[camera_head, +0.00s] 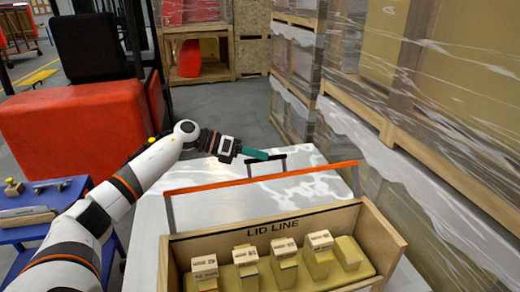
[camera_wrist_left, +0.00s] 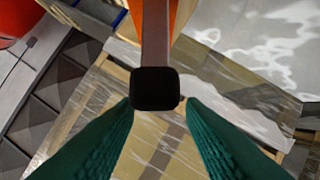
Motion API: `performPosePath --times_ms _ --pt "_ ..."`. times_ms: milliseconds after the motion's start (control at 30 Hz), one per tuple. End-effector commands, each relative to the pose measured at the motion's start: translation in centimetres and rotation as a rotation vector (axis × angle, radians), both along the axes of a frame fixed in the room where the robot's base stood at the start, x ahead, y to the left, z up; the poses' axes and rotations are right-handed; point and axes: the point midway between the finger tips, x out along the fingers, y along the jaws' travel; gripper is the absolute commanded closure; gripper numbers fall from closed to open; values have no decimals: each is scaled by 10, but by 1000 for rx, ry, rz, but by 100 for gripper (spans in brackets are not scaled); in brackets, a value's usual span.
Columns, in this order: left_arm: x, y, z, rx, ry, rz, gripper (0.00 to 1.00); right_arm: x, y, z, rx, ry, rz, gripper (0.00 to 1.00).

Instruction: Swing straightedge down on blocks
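The straightedge (camera_head: 262,178) is a long orange bar on thin side arms, raised above the far side of a wooden crate (camera_head: 385,240) marked "LID LINE". A black handle (camera_head: 282,157) stands off its far side. Several labelled wooden blocks (camera_head: 284,248) stand in a row in the crate, at uneven heights. My left gripper (camera_head: 262,155) has teal fingers at the handle. In the left wrist view the fingers are apart, with the handle's black end (camera_wrist_left: 155,88) between or just beyond their tips and slim gaps either side. The orange bar (camera_wrist_left: 182,12) lies behind it. My right gripper is not in view.
The crate stands on a pale table (camera_head: 145,235). A blue side table (camera_head: 40,205) with tools is at the left, near a red forklift (camera_head: 75,130). Wrapped pallets (camera_head: 430,130) line the right. Grey floor is clear beyond the table.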

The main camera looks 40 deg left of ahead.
Motion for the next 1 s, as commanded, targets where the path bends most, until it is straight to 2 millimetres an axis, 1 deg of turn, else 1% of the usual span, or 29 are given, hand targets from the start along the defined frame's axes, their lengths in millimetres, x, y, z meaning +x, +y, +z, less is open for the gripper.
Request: performPosePath --times_ms 33,133,433,600,667,1000 --pt "3 -4 0 -1 0 -2 64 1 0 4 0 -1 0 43" --pt "6 -8 -2 0 -1 -1 64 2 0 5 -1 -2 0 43" --pt "7 -9 -4 1 -1 0 64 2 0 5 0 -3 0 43" --pt "7 -9 -4 1 -1 0 91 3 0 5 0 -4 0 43" --pt "7 -9 -4 1 -1 0 100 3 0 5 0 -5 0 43" --pt "7 -9 -4 9 -8 0 100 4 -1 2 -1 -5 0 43"
